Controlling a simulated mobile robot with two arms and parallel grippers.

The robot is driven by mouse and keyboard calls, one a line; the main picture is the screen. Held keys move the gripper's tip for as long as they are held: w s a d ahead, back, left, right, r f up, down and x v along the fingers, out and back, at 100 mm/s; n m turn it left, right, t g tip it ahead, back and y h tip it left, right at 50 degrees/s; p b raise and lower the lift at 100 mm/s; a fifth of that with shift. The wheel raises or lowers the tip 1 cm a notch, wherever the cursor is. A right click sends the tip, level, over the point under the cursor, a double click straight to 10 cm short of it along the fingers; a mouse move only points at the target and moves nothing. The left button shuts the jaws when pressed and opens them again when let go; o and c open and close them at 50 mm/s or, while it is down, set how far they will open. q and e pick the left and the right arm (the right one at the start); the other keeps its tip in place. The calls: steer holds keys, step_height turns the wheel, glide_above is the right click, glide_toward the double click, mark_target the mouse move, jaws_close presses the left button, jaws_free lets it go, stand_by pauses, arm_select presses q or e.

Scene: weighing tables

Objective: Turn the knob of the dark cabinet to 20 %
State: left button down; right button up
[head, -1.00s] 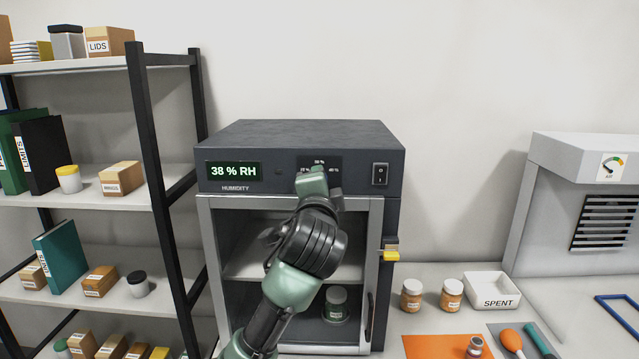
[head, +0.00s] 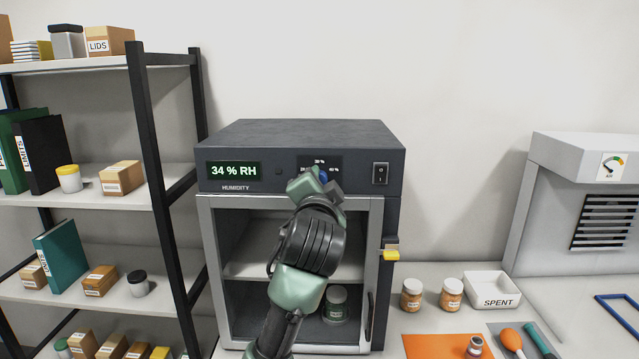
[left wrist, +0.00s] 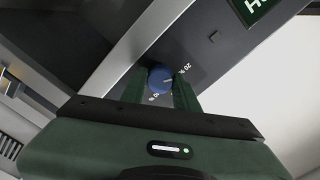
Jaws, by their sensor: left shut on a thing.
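The dark cabinet (head: 310,133) stands in the middle, and its green display (head: 234,170) reads 34 % RH. The blue knob (left wrist: 160,78) sits on the panel right of the display; in the head view it is mostly hidden behind my gripper. In the left wrist view a "20 %" mark shows beside the knob. My left gripper (left wrist: 158,92) is shut on the knob, one finger on each side; it also shows in front of the panel in the head view (head: 317,177). My right gripper is not in view.
A black switch (head: 380,174) sits right of the knob panel. The cabinet's glass door (head: 375,270) is below, with a jar (head: 336,304) behind it. A shelf rack (head: 150,150) stands at left. Jars and a SPENT tray (head: 497,303) are on the right.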

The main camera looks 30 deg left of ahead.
arm_select(q)
steer(key=shift+f, duration=0.2)
steer(key=c, duration=1.1)
jaws_free()
steer(key=shift+o, duration=0.2)
steer(key=shift+r, duration=0.1)
